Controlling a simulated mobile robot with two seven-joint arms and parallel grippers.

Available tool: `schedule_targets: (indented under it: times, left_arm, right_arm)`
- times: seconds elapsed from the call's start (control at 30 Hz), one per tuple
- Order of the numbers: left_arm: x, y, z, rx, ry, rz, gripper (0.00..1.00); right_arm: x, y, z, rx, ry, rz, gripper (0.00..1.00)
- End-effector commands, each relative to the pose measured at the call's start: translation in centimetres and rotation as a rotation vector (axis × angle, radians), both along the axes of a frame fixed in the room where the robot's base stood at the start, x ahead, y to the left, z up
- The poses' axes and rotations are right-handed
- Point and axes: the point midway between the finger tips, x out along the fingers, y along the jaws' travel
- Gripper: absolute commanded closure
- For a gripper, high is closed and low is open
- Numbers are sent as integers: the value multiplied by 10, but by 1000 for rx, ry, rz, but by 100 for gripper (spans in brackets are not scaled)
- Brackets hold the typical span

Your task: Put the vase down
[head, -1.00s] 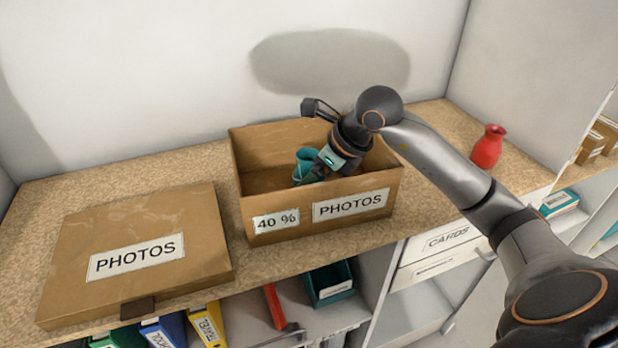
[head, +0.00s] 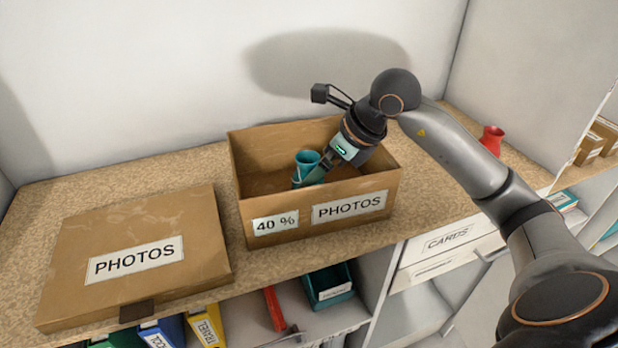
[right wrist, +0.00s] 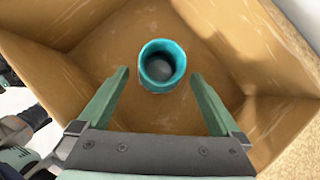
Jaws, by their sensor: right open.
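A teal vase (head: 308,162) stands inside the open cardboard box (head: 280,226) labelled "40 % PHOTOS". In the right wrist view the vase (right wrist: 162,66) is upright on the box floor, its round mouth facing the camera. My right gripper (head: 318,174) reaches into the box from the right. In the right wrist view its two fingers (right wrist: 160,95) are spread on either side of the vase, with gaps between them and it. The lower part of the vase is hidden in the head view by the box wall.
A closed PHOTOS lid or box (head: 140,250) lies on the counter to the left. A red vase (head: 490,139) stands at the right, partly hidden by my right arm. Binders (head: 205,326) and a dark green bin (head: 330,285) sit on the shelf below.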

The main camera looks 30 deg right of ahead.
Motion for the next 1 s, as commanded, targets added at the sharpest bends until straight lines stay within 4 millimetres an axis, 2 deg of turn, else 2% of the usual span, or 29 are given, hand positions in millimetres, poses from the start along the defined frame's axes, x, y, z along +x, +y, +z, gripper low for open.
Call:
schedule_targets:
  times: [0.1, 0.33, 0.5, 0.83, 0.93, 1.0]
  left_arm:
    - [-1, 1, -1, 1, 3, 1, 50]
    - [-1, 2, -1, 3, 4, 2, 50]
    - [-1, 2, -1, 4, 3, 3, 50]
    - [-1, 2, 0, 4, 3, 3, 50]
    - [-1, 3, 8, 4, 3, 3, 50]
    - [-1, 4, 20, 5, 1, 5, 50]
  right_arm:
    - [-13, -8, 25, -4, -6, -3, 0]
    - [-33, -17, 59, -2, -3, -2, 0]
    - [-39, -20, 69, -1, -2, -1, 0]
    - [-40, -20, 70, 0, -1, 0, 0]
    - [-40, -19, 78, 2, -1, 1, 0]
    - [-40, -18, 90, 4, -2, 3, 0]
